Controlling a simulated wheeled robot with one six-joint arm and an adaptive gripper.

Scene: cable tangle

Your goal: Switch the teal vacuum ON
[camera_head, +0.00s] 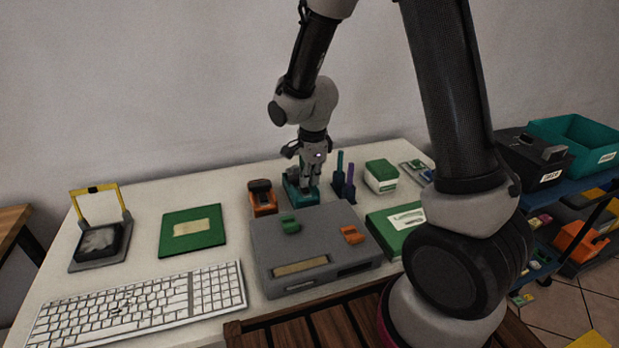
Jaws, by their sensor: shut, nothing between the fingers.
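A small teal device (292,196), which looks like the teal vacuum, stands on the white table towards the back, right of a similar orange device (262,198). My gripper (304,186) points down at the teal device from above. Its fingers are shut and empty and overlap the device in the picture; I cannot tell whether they touch it. The fingers hide part of its top, and no switch setting can be read. A grey box (310,249) in front carries a green block (289,225) and an orange block (351,234) on top.
A purple and teal upright pair (346,180) stands close right of my gripper. A green-topped box (381,176) is beyond it. A green book (193,229), a yellow-framed stand (99,240) and a keyboard (140,304) lie left. A shelf with bins (575,145) is at right.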

